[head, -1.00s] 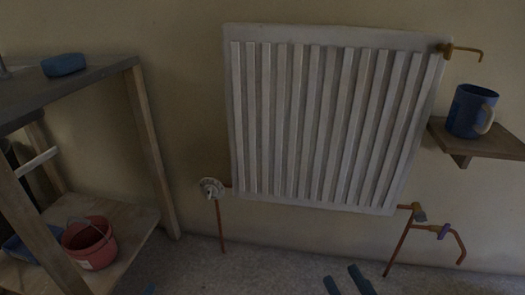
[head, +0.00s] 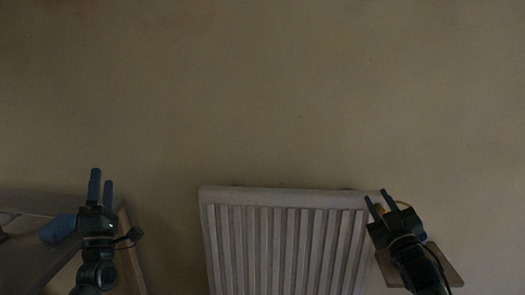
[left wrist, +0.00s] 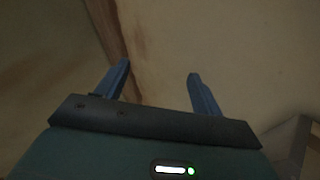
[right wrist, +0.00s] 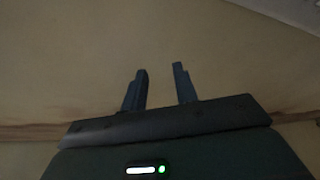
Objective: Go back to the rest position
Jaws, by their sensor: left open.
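My left gripper (head: 101,190) is raised at the lower left of the head view, in front of the wall and by the wooden shelf unit. Its two blue fingers stand apart with nothing between them; they also show in the left wrist view (left wrist: 160,82). My right gripper (head: 379,202) is raised at the lower right, in front of the radiator's top right corner. Its fingers are apart and empty, as the right wrist view (right wrist: 160,85) also shows.
A white radiator (head: 285,196) hangs on the wall at the bottom centre. The shelf unit (head: 40,203) with a blue item (head: 57,229) stands at the left. A small wooden shelf (head: 447,268) is partly behind my right arm. The wall above is clear.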

